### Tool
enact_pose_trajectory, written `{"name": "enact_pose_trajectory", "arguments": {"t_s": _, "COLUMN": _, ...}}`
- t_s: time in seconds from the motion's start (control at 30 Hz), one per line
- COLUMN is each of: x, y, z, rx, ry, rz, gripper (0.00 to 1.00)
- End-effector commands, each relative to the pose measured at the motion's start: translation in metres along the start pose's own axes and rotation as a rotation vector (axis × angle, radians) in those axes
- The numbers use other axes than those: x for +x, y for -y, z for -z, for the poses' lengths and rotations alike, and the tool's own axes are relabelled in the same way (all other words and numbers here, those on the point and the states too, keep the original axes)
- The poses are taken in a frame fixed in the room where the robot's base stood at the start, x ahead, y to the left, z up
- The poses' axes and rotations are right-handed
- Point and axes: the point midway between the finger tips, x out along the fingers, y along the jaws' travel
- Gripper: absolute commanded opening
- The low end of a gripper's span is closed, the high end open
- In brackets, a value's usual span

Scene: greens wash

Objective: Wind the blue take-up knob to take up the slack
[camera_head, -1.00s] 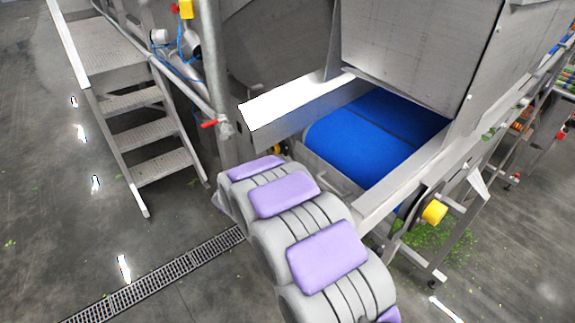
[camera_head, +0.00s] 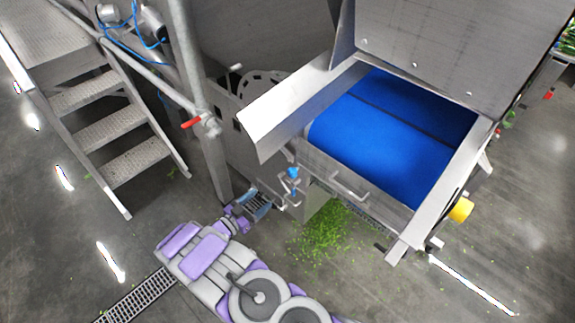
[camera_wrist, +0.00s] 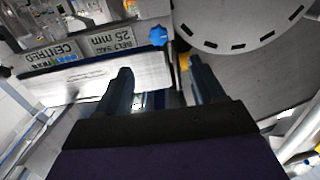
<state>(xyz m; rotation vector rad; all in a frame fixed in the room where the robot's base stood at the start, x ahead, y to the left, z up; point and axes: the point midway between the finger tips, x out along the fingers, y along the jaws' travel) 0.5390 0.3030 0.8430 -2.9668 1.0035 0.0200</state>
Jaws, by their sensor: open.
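The blue take-up knob (camera_wrist: 158,36) shows in the wrist view as a small lobed knob, ahead of and between the two fingertips. In the head view a small blue knob (camera_head: 293,172) stands at the near left corner of the conveyor frame. My gripper (camera_wrist: 160,83) is open, with its two dark fingers spread and nothing between them. In the head view my gripper (camera_head: 262,205) is low and to the left of the knob, apart from it. The wide blue belt (camera_head: 385,135) lies on the conveyor behind.
An upside-down label plate (camera_wrist: 95,48) reads belt sag 25 mm and centred. A slotted grey disc (camera_wrist: 240,22) is right of the knob. A red-handled valve (camera_head: 192,122) and metal steps (camera_head: 110,130) stand left. Green scraps (camera_head: 335,235) lie on the floor.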

Motion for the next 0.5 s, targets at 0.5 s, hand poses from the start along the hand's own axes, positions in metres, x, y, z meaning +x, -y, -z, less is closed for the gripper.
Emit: {"name": "enact_pose_trajectory", "arguments": {"t_s": 0.5, "x": 0.058, "y": 0.002, "z": -0.006, "rx": -0.016, "ry": -0.02, "rz": -0.016, "gripper": 0.68}}
